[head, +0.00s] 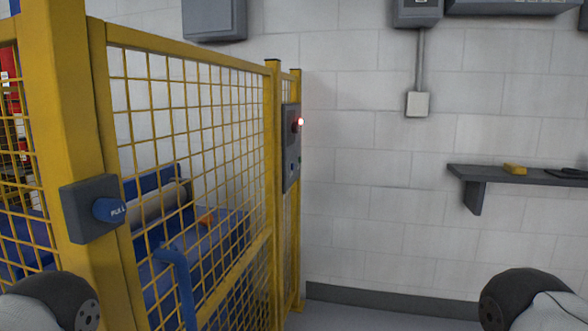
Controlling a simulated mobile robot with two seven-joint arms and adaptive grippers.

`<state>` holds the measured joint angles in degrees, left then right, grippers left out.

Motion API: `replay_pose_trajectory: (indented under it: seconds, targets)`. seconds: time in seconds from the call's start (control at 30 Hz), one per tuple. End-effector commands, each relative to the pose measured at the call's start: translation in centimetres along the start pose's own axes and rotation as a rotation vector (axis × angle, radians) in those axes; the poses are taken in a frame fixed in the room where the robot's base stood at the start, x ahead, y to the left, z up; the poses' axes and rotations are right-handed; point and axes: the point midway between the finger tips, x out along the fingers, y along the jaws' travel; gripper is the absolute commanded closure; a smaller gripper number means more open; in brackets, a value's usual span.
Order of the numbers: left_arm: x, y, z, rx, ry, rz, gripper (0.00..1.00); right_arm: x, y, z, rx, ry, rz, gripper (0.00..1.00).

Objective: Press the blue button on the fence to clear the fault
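The yellow mesh fence (270,170) runs from the left foreground back toward the wall. A grey control panel (288,178) is mounted on its far post and shows at a steep angle. A red light (299,122) glows near its top. Small controls sit lower on the panel; their colours are too small to tell, so I cannot pick out a blue button there. Nearer, a dark grey box (84,196) on the near post carries a blue knob (107,210) marked with letters like "PULL". Only my arm parts show at the bottom corners; neither gripper is in view.
Behind the mesh are a blue machine (165,270) with a grey roller (160,203) and a blue handle (178,275). A wall shelf (500,174) at right holds a yellow object (515,168). The space right of the fence looks clear.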

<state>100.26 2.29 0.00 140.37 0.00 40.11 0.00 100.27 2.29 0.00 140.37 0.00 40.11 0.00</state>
Motion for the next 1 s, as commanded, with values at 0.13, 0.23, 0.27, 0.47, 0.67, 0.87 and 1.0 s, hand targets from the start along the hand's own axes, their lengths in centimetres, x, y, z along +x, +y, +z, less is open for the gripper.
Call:
replay_pose_trajectory:
  seconds: [0.13,0.23,0.27,0.47,0.67,0.87,1.0]
  targets:
    - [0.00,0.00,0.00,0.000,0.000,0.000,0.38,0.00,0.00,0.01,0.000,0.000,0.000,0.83]
    - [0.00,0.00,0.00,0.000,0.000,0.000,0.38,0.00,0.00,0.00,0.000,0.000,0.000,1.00]
    - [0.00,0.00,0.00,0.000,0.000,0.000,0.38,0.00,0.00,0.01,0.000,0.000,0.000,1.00]
    - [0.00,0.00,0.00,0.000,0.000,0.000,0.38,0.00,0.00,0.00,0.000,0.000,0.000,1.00]
    - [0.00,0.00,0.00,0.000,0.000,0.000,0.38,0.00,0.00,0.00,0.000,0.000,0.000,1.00]
    - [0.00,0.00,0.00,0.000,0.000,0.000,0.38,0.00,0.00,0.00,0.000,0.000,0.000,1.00]
    - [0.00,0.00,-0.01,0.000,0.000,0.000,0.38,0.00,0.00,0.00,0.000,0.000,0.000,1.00]
